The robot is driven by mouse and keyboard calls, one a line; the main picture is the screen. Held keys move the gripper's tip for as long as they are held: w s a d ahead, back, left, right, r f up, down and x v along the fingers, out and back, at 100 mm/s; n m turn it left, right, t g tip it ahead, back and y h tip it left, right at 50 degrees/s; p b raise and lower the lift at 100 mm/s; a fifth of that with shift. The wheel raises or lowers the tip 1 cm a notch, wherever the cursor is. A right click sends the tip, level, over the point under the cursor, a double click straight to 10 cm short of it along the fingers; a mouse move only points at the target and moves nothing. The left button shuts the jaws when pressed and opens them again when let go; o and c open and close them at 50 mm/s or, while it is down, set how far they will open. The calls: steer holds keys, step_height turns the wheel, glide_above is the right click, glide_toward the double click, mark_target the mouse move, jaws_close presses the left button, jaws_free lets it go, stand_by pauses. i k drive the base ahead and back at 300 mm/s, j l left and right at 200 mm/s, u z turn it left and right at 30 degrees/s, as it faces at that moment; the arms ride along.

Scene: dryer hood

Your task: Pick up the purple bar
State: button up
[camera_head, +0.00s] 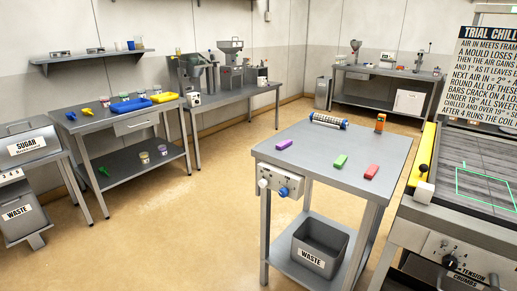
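The purple bar (284,144) lies flat on the grey table (318,178), towards its left side. A green bar (340,161) and a red bar (371,172) lie to its right on the same top, apart from it and from each other. My gripper is not in this view.
A striped roller (329,121) and an orange device (380,123) stand at the table's back. A waste bin (320,246) sits on the lower shelf. A conveyor machine (470,180) stands close on the right. Open floor (170,235) lies to the left.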

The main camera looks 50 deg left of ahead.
mark_target(282, 144)
steer(key=u, duration=0.45)
steer(key=i+l+u, duration=0.1)
steer(key=u, duration=0.8)
steer(key=i+l+u, duration=0.1)
steer(key=u, duration=0.35)
steer(key=l, duration=0.05)
